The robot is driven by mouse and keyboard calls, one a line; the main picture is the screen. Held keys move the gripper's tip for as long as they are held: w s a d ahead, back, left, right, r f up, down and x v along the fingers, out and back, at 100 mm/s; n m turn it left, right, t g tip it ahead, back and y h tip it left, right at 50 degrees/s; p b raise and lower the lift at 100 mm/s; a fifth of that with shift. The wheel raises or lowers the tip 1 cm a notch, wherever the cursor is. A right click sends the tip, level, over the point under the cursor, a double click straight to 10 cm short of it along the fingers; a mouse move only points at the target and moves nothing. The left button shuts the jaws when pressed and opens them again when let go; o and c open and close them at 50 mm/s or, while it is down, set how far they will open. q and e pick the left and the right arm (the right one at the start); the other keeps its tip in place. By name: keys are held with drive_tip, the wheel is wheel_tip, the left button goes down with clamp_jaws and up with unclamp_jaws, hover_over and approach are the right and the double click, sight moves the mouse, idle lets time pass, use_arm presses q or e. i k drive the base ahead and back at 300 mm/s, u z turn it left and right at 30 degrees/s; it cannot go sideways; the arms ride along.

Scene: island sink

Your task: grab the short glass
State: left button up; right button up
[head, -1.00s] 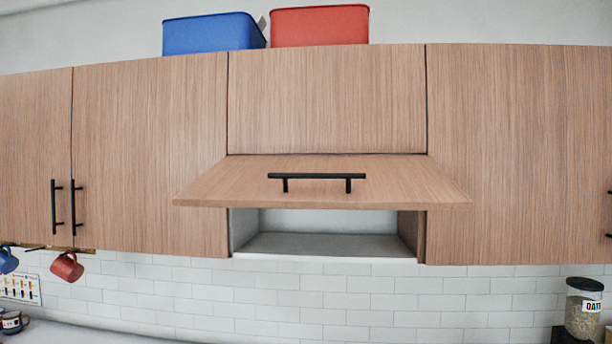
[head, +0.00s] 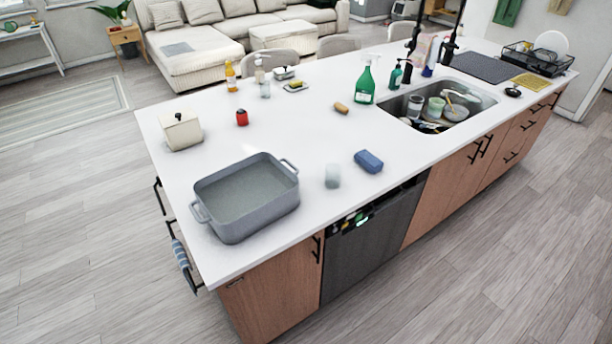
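A short, clear, whitish glass (head: 332,176) stands on the white island counter (head: 290,118) near its front edge. It is between a grey roasting pan on its left and a blue sponge on its right, apart from both. Neither of my grippers is in the head view, so their state is hidden.
The grey roasting pan (head: 246,196) and blue sponge (head: 368,161) flank the glass. A red timer-like item (head: 242,117), white canister (head: 181,130) and green spray bottle (head: 365,82) stand farther back. The sink (head: 440,106) holds dishes. Floor (head: 480,260) in front is clear.

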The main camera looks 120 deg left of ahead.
sight(333, 170)
drive_tip(key=u, duration=2.5)
drive_tip(key=i, duration=1.35)
drive_tip(key=u, duration=2.95)
drive_tip(key=i, duration=0.15)
drive_tip(key=z, duration=0.3)
